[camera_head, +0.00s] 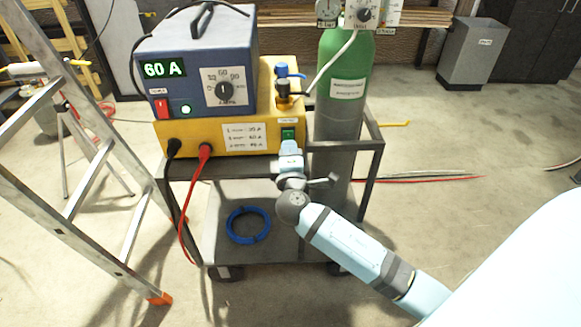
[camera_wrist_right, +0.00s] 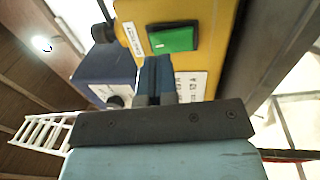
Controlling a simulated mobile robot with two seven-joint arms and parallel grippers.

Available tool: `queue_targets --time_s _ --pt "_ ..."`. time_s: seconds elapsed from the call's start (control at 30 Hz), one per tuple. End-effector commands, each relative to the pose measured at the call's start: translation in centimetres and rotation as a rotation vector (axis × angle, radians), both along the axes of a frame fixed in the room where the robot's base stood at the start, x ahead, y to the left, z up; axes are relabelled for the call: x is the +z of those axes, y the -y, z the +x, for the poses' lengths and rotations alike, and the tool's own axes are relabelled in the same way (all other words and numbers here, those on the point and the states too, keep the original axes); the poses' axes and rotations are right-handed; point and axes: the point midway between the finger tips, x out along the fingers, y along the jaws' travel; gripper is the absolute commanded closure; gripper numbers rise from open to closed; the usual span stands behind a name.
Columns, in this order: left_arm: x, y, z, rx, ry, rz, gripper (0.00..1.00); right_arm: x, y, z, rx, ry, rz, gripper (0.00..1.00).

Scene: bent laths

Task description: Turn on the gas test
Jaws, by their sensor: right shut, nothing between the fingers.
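The gas test switch looks to be the green rocker (camera_head: 288,134) on the front of the yellow unit (camera_head: 188,133); its label is too small to read. It shows large and green in the right wrist view (camera_wrist_right: 173,39). My right gripper (camera_head: 290,150) is shut and empty, just below the green switch. In the wrist view its closed fingertips (camera_wrist_right: 157,62) point at the yellow face under the switch; I cannot tell if they touch. My left gripper is not in view.
A blue welder (camera_head: 200,62) reading 60 A sits on the yellow unit. A green-topped gas cylinder (camera_head: 343,85) stands right of it on the cart (camera_head: 375,145). An aluminium ladder (camera_head: 85,190) stands at left. A blue coil (camera_head: 248,208) lies on the lower shelf.

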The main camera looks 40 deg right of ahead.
Motion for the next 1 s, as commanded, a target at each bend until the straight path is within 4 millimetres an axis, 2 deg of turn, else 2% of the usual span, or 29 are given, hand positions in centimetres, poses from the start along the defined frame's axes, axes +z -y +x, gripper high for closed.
queue_targets --time_s 0.1,0.23,0.6,0.77,0.83,0.87,1.0 --pt "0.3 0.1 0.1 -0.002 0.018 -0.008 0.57 0.2 0.9 1.4 0.000 0.001 -0.002 1.00" --pt "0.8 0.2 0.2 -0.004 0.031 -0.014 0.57 0.3 1.3 2.1 0.000 0.000 0.000 1.00" --pt "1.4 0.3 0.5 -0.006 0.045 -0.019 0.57 0.4 1.4 2.3 0.000 -0.001 0.001 1.00" --pt "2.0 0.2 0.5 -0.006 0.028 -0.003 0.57 1.0 1.6 2.5 -0.002 -0.020 0.013 1.00" --pt "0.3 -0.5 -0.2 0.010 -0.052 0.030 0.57 1.4 1.7 2.7 -0.002 -0.045 0.028 1.00" --pt "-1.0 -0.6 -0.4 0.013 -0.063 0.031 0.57 0.6 1.7 2.6 -0.002 -0.042 0.024 1.00" --pt "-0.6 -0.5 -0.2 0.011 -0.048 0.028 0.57 0.6 1.7 2.6 -0.002 -0.040 0.023 1.00"
